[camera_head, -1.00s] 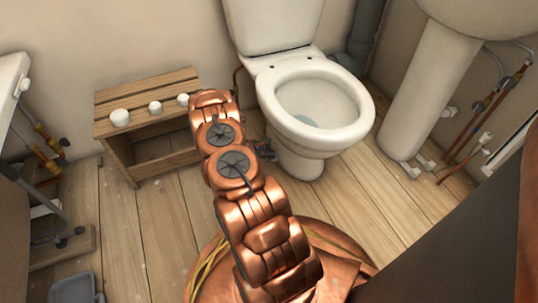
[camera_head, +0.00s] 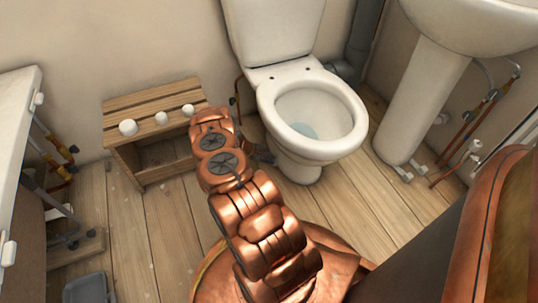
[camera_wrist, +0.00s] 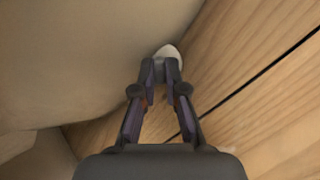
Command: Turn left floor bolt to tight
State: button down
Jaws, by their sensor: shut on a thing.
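The toilet (camera_head: 296,165) stands at the back middle, and its pale base (camera_wrist: 70,50) fills the left of the wrist view. The left floor bolt (camera_wrist: 170,51) shows as a small white rounded cap where the base meets the floor. My gripper (camera_wrist: 161,70) is at the cap with its fingertips close together, shut on the bolt. The fingertips hide the near side of the cap. In the head view my arm reaches to the left side of the toilet base, and the bolt is hidden there.
A wooden shelf unit (camera_head: 150,98) with several white round caps stands left of my arm. A pedestal sink (camera_head: 425,95) stands to the right of the toilet. Pipes with valves run along both side walls. A grey dustpan-like object (camera_head: 86,288) lies at the lower left.

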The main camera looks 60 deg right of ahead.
jog(key=m+p, duration=0.1)
jog(key=m, duration=0.1)
jog(key=m+y+p, duration=0.1)
jog(key=shift+d+r+m+p, duration=0.1)
jog(key=shift+r+m+p, duration=0.2)
jog(key=shift+m, duration=0.1)
jog(key=m+y+p, duration=0.1)
jog(key=m, duration=0.2)
jog(key=shift+d+f+m+p, duration=0.1)
jog(key=shift+m+p, duration=0.2)
jog(key=shift+m, duration=0.5)
jog(key=shift+f+t, duration=0.1)
jog(key=shift+t, duration=0.2)
jog(key=c, duration=1.2)
grip_release()
